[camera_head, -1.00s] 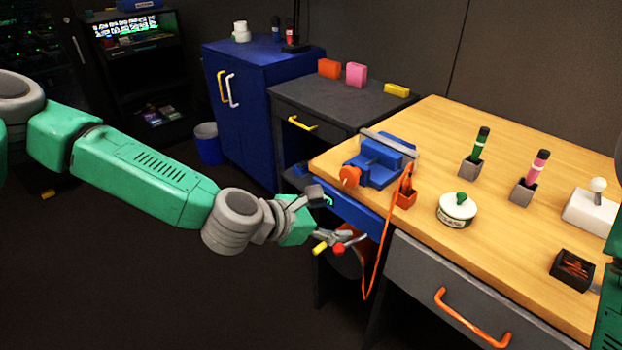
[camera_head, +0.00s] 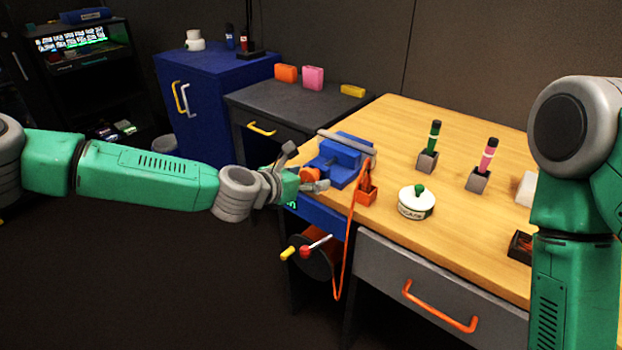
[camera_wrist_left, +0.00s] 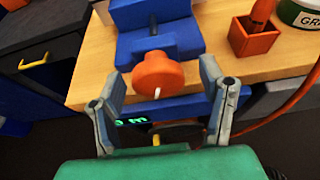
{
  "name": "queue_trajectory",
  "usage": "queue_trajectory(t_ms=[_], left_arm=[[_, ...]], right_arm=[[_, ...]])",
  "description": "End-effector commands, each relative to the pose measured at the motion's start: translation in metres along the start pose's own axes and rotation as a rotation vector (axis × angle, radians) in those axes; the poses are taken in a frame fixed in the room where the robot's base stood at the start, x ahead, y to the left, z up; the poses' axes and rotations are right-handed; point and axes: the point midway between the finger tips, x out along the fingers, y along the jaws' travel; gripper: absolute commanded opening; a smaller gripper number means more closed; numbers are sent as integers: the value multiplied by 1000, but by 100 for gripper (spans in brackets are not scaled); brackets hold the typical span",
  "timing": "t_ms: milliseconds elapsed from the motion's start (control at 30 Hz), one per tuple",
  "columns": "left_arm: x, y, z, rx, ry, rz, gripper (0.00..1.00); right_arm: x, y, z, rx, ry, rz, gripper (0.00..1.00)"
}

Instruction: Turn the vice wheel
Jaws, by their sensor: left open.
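The blue vice (camera_head: 341,160) sits at the left corner of the wooden workbench. Its orange wheel (camera_head: 310,174) faces the bench's left edge, partly hidden by my gripper in the head view. In the left wrist view the orange wheel (camera_wrist_left: 158,75) shows whole, with a small white handle pointing down. My left gripper (camera_head: 305,168) is open, its fingers apart; in the left wrist view the gripper (camera_wrist_left: 165,95) has one finger on each side, just short of the wheel. Whether a finger touches the wheel, I cannot tell. My right arm shows at the right; its gripper is out of view.
An orange holder (camera_head: 366,194) with an orange cable stands right of the vice. A white round tin (camera_head: 416,203) and pen holders stand further right. Below the bench edge is a reel (camera_head: 312,257) with coloured handles. A dark grey cabinet (camera_head: 278,112) stands behind the vice.

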Motion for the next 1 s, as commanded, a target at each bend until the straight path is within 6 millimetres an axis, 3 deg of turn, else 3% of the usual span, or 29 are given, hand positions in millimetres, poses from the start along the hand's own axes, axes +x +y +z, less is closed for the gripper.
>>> queue_trajectory(t_ms=[200, 433, 467, 500, 600, 1000], left_arm=[[12, 0, 0, 0, 0, 0, 64], [13, 0, 0, 1, 1, 1, 64], [13, 0, 0, 1, 1, 1, 57], [13, 0, 0, 1, 1, 1, 43], [13, 0, 0, 1, 1, 1, 14], [13, -1, 0, 55, 0, 22, 14]], right_arm=[[1, 0, 0, -1, 0, 0, 40], [1, 0, 0, -1, 1, 0, 40], [1, 0, 0, -1, 1, 0, 40], [1, 0, 0, -1, 1, 0, 40], [1, 0, 0, -1, 1, 0, 40], [3, 0, 0, -1, 1, 0, 40]])
